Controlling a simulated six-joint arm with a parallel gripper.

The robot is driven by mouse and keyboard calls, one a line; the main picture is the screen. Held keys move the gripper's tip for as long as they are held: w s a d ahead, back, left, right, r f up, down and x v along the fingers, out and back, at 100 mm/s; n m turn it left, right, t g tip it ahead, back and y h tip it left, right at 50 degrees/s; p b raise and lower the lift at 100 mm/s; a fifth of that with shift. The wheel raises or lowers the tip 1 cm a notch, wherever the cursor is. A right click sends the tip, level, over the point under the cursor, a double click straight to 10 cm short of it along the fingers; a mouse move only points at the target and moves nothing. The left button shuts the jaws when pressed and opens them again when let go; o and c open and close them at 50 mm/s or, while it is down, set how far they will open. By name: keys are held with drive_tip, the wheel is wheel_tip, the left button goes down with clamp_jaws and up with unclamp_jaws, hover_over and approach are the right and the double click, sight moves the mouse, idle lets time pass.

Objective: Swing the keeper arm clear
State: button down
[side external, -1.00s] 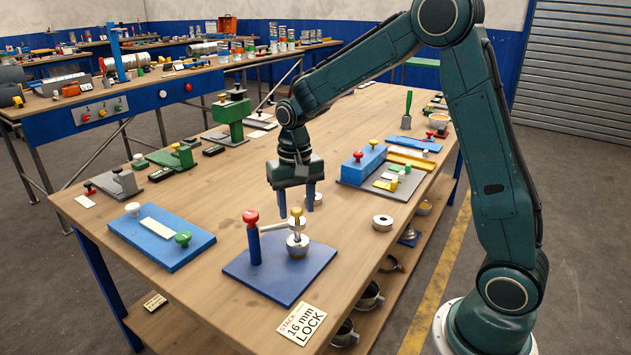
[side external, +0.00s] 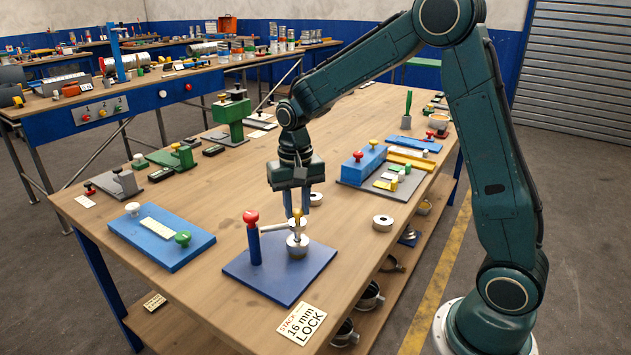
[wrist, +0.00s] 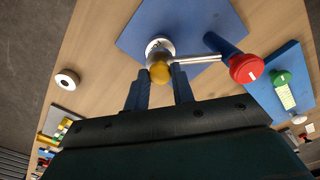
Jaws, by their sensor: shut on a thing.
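The keeper arm (side external: 274,227) is a pale bar reaching from a blue post with a red knob (side external: 251,217) to a yellow knob (side external: 297,213). It lies over a metallic stack (side external: 297,245) on a blue base plate (side external: 250,275). My gripper (side external: 297,211) points down, its two blue fingers shut on the yellow knob. In the wrist view the yellow knob (wrist: 159,73) sits between the fingertips, with the bar (wrist: 195,60) running right towards the red knob (wrist: 247,68). The knob partly hides the white stack top (wrist: 158,46).
A loose ring (side external: 383,223) lies right of the plate, and another ring (side external: 316,199) stands behind my fingers. A blue fixture (side external: 160,237) with white and green knobs lies to the left. A "16 mm LOCK" card (side external: 301,324) lies in front. Bare table separates them.

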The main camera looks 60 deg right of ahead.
drive_tip(key=a+m, duration=1.5)
drive_tip(key=m, duration=0.5)
drive_tip(key=shift+w+a, duration=0.15)
drive_tip(key=shift+w, duration=0.15)
drive_tip(key=shift+r, duration=0.1)
idle(0.4)
drive_tip(key=c, duration=1.2)
unclamp_jaws()
drive_tip(key=shift+o, duration=0.2)
